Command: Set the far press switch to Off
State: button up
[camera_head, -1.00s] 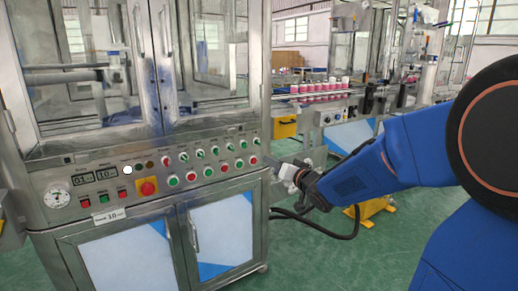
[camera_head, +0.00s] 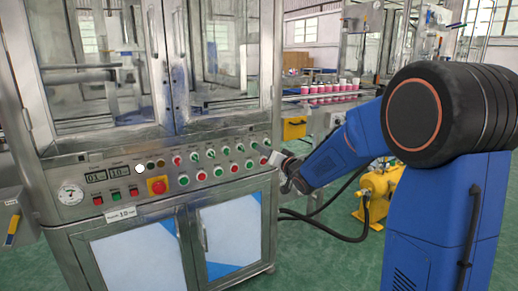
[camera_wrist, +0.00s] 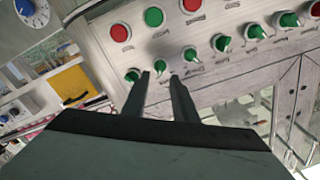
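The press control panel (camera_head: 140,172) carries a row of green rotary switches and rows of red and green buttons. My gripper (camera_head: 272,160) is at the panel's right end in the head view, partly hiding it. In the wrist view the panel appears turned over, and my two dark fingers (camera_wrist: 161,76) point at the switch row. They are apart, with nothing visibly held. A green rotary switch (camera_wrist: 160,67) shows between and just beyond the fingertips; contact cannot be told. Another green switch (camera_wrist: 132,75) is just left of them. The labels are too small to read, so I cannot tell which is the far press switch.
The panel also has a large red button on a yellow plate (camera_head: 157,186) and a round gauge (camera_head: 70,193). A conveyor with red and white cans (camera_head: 328,88) stands behind. Yellow equipment (camera_head: 378,190) and black hoses are on the floor at right.

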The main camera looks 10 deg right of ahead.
aim_at(255, 146)
jog(key=shift+x, duration=2.6)
grip_shut()
